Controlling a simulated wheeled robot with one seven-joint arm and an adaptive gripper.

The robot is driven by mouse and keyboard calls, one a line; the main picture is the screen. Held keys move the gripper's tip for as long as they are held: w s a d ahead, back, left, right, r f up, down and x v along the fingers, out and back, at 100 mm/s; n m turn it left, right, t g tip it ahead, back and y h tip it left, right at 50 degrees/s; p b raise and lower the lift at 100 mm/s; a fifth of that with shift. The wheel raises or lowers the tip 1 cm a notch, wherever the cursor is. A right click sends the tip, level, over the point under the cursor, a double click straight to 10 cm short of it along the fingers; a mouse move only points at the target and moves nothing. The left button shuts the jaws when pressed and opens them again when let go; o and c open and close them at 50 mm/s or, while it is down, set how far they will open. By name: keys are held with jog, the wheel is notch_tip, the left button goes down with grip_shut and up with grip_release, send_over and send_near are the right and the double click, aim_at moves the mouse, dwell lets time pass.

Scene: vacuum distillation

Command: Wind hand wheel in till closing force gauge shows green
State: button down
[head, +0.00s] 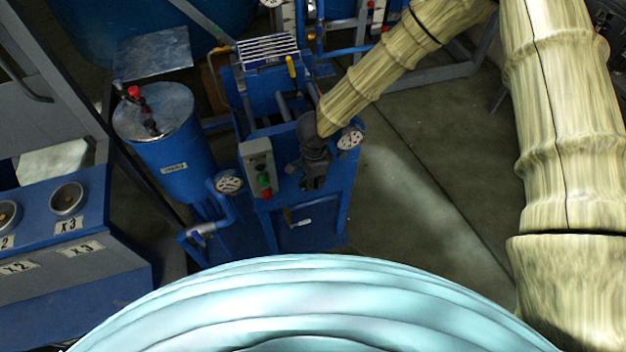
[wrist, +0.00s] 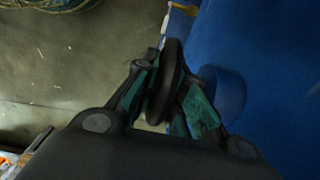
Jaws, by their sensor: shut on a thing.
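My gripper (head: 313,178) is at the front of a blue machine cabinet (head: 315,220) in the head view. In the wrist view my gripper (wrist: 168,92) is shut on the dark rim of the hand wheel (wrist: 173,60), with a teal-padded finger on each side. The wheel stands edge-on beside a blue panel; in the head view my gripper largely hides it. A round white-faced gauge (head: 350,138) sits just right of my gripper. Its needle and coloured zones are too small to read, and I cannot tell if it is the closing force gauge.
A grey control box (head: 260,168) with red and green buttons is left of my gripper. A second gauge (head: 229,182) sits on blue piping farther left, below a blue drum (head: 168,130). A yellow-handled lever (head: 291,66) rises behind. Floor right of the cabinet is clear.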

jog(key=shift+r+y+p, duration=0.15)
jog(key=shift+y+p, duration=0.35)
jog(key=shift+p, duration=0.3)
jog(key=shift+f, duration=0.2)
jog(key=c, duration=1.5)
grip_release()
jog(key=r, duration=0.4)
jog(key=d+r, duration=0.1)
jog(key=r, duration=0.7)
jog(key=shift+w+d, duration=0.25)
jog(key=shift+d, duration=0.05)
